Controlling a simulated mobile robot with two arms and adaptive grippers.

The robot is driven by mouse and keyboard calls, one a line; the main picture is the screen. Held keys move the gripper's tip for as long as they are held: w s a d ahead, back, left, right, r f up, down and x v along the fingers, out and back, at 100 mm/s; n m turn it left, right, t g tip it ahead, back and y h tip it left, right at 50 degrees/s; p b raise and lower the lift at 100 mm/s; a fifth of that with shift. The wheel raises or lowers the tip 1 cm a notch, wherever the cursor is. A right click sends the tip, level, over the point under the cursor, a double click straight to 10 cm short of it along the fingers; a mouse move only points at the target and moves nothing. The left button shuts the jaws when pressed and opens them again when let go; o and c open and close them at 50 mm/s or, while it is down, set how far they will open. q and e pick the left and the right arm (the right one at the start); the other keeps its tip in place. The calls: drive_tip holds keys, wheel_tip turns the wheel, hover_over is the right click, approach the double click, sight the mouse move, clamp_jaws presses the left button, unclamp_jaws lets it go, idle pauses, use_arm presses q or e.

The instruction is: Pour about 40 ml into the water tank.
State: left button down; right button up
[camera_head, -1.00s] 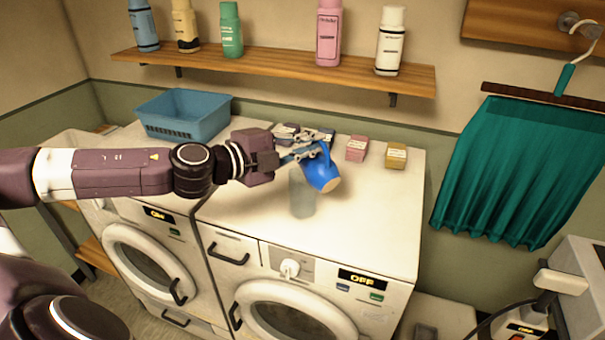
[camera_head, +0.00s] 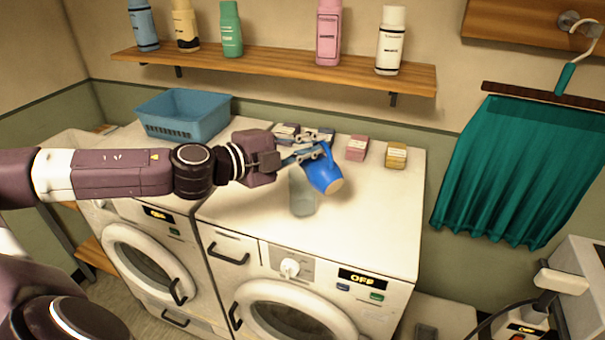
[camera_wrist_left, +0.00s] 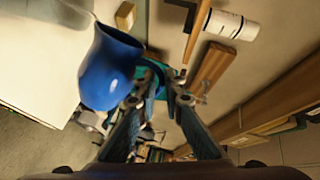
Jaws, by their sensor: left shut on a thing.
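My left gripper (camera_head: 318,150) is shut on the handle of a blue jug (camera_head: 322,172) above the right-hand machine. The jug is tilted, with a pale round end facing lower right. In the left wrist view the jug (camera_wrist_left: 108,72) is at the left of the fingers (camera_wrist_left: 155,95). A translucent, pale container (camera_head: 303,197), perhaps the water tank, stands upright on the machine top just left of and below the jug. I cannot see any stream of water or the water level. My right gripper is out of view.
Small boxes, including a pink one (camera_head: 357,148) and a tan one (camera_head: 396,156), stand behind the jug. A blue basket (camera_head: 184,114) is at the back left. A shelf (camera_head: 280,68) with several bottles hangs above. The machine top (camera_head: 375,215) is clear at right.

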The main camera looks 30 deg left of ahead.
sight(324, 175)
use_arm(q)
drive_tip(key=shift+w+a+f+n+b, duration=0.1)
drive_tip(key=shift+a+f+n+b, duration=0.05)
drive_tip(key=shift+a+n+b, duration=0.15)
idle(0.8)
drive_tip(key=shift+d+r+p, duration=0.4)
drive_tip(key=shift+r+p, duration=0.35)
drive_tip(key=shift+p, duration=0.1)
drive_tip(key=shift+s+d+f+m+b, duration=0.45)
drive_tip(key=shift+d+f+m, duration=0.35)
drive_tip(key=shift+m, duration=0.3)
drive_tip(key=shift+s+d+r+m+t+y+p, duration=0.15)
drive_tip(key=shift+d+r+m+t+y+p, duration=0.1)
drive_tip(key=shift+r+m+p, duration=0.15)
drive_tip(key=shift+s+d+r+m+t+y+p, duration=0.2)
drive_tip(key=shift+r+m+p, duration=0.1)
drive_tip(key=shift+r+p, duration=0.2)
drive_tip(key=shift+d+m, duration=0.2)
drive_tip(key=shift+m, duration=0.3)
drive_tip(key=shift+s+d+m+t, duration=0.15)
drive_tip(key=shift+d+m+t, duration=0.1)
drive_tip(key=shift+m, duration=0.45)
drive_tip(key=shift+d, duration=0.15)
